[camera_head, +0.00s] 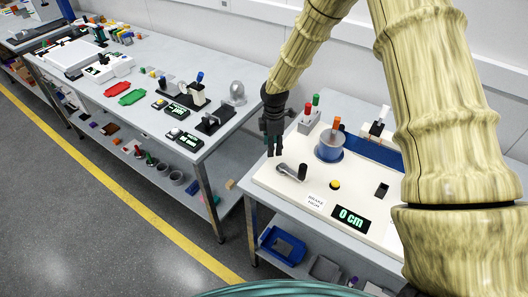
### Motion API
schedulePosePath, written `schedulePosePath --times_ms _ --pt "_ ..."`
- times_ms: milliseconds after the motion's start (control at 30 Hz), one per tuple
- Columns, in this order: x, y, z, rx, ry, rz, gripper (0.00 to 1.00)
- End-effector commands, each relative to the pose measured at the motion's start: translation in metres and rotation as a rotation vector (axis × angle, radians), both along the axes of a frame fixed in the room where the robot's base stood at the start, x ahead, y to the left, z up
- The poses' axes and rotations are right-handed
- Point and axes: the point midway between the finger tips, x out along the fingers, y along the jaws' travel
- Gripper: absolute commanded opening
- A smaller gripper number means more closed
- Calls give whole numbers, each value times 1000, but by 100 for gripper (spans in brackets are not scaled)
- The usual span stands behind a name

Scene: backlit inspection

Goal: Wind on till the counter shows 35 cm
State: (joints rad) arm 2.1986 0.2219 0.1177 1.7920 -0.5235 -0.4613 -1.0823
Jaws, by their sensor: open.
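The winding device is a cream panel (272,182) on the near table. Its counter (350,217) is a black display reading "0 cm" in green. A grey crank handle (291,171) sits at the panel's left. Behind it is a round grey and blue drum (331,147) with an orange upright peg (336,124). A yellow button (335,185) lies right of the crank. A small label (315,200) is too small to read surely. My gripper (274,151) is open and empty, pointing down above the panel's back left edge, apart from the crank.
A black-tipped fixture (377,127) stands further right. My arm hides the panel's right side. Another table (150,112) at left holds displays and trays. A blue bin (283,245) sits below.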

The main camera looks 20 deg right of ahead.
Motion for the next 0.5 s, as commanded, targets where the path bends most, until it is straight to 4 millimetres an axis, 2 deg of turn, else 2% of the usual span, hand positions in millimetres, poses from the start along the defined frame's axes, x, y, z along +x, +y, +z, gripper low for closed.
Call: schedulePosePath --times_ms 100,367,500 --pt "2 -28 2 0 3 -4 46" --pt "-29 -78 3 0 2 -3 46" --pt "-62 -83 3 -1 4 0 46"
